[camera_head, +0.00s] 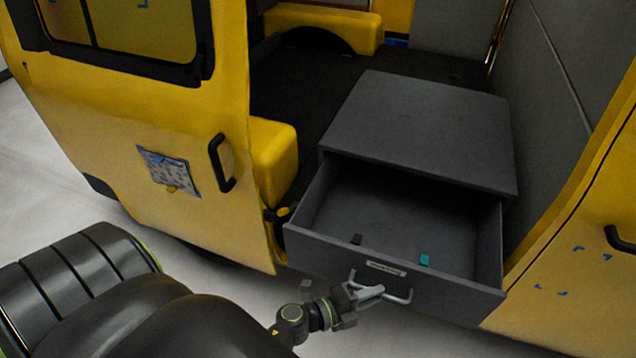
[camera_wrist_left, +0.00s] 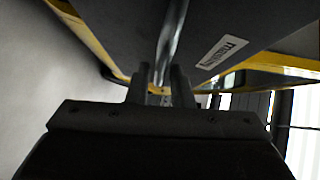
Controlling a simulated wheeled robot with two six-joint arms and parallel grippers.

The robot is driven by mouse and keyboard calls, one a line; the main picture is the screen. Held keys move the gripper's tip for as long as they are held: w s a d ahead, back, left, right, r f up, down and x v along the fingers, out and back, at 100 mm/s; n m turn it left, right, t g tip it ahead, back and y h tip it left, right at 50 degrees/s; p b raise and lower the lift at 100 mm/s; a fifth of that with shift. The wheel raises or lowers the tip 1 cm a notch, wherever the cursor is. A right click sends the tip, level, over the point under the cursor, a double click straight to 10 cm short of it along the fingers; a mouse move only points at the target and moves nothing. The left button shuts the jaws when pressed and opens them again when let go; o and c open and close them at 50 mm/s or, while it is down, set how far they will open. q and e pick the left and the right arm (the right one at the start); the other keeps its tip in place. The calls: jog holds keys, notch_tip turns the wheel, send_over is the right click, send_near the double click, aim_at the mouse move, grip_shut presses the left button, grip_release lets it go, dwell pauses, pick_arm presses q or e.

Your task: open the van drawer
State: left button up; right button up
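The grey van drawer (camera_head: 318,252) is pulled well out of its dark grey cabinet (camera_head: 425,125), with its inside showing. Its front carries a metal bar handle (camera_head: 398,297) and a small white label. My left gripper (camera_head: 366,294) is at the left part of the handle. In the left wrist view, the handle bar (camera_wrist_left: 172,45) runs down between the two fingers (camera_wrist_left: 162,85), which look closed on it; the exact contact is hard to see. My right gripper is not in view.
The yellow van door (camera_head: 120,130) stands open at the left. A yellow van body panel (camera_head: 570,255) is close to the drawer's right side. Pale floor lies below the drawer.

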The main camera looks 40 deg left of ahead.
pick_arm(q)
jog(key=b+v, duration=0.2)
jog(key=v, duration=1.3)
jog(key=s+a+f+n+g+y, duration=0.1)
jog(key=a+f+n+y, duration=0.2)
jog(key=f+n, duration=0.35)
jog(key=s+a+f+n+g+y, duration=0.2)
jog(key=a+f+n+y, duration=0.15)
jog(key=f, duration=0.65)
jog(key=s+a+f+n+g+y, duration=0.1)
jog(key=a+f+n+y, duration=0.15)
jog(key=f+n, duration=0.4)
jog(key=s+f+n+g, duration=0.6)
jog(key=s+f+g, duration=0.3)
jog(key=s+f, duration=0.6)
jog(key=s, duration=0.2)
jog(key=shift+s, duration=0.3)
jog(key=shift+a+f, duration=0.1)
dwell(2.1)
